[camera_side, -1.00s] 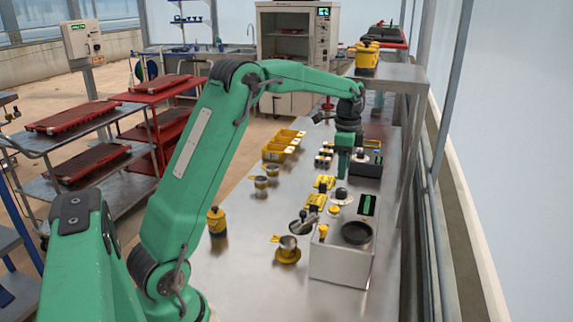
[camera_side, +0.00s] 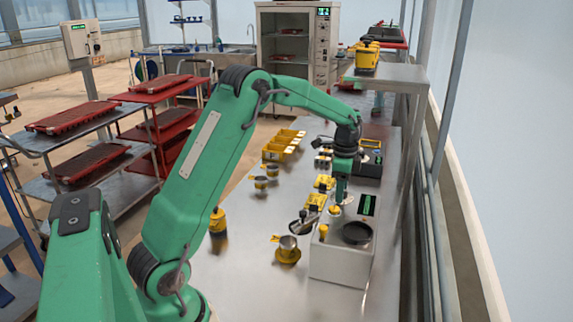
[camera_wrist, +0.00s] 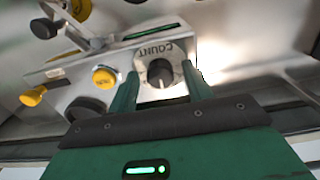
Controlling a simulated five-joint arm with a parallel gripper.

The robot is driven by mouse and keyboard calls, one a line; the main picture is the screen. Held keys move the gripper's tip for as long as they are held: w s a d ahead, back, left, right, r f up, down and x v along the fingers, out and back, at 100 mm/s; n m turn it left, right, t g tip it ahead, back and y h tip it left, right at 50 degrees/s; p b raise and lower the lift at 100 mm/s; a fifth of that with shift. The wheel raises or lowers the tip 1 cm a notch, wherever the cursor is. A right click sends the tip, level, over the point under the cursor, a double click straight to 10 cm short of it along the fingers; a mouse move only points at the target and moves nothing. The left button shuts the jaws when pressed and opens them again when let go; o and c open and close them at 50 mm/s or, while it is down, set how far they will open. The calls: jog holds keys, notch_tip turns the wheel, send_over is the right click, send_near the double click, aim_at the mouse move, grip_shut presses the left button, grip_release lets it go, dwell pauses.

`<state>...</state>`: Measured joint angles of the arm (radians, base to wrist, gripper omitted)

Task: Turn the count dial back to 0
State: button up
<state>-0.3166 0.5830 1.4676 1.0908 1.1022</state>
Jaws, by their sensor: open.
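The count dial (camera_wrist: 162,73) shows in the wrist view as a dark knob on a pale plate marked COUNT, which appears upside down. A light pointer mark shows on the knob, but I cannot read its number. My gripper (camera_wrist: 161,72) is open, with one green finger on each side of the dial; I cannot tell whether they touch it. In the side view my gripper (camera_side: 340,192) points down at the back of the grey seeder box (camera_side: 333,262) and hides the dial.
The seeder box also carries a yellow button (camera_side: 335,210), a yellow knob (camera_side: 323,232), a black round dish (camera_side: 356,232) and a dark display (camera_side: 368,205). A yellow-based cup (camera_side: 288,250) and yellow blocks stand close on its left.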

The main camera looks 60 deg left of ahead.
jog(key=c, duration=1)
jog(key=shift+o, duration=0.2)
jog(key=shift+n, duration=0.4)
jog(key=n, duration=1.2)
jog(key=shift+r+n, duration=0.1)
jog(key=shift+n, duration=2.5)
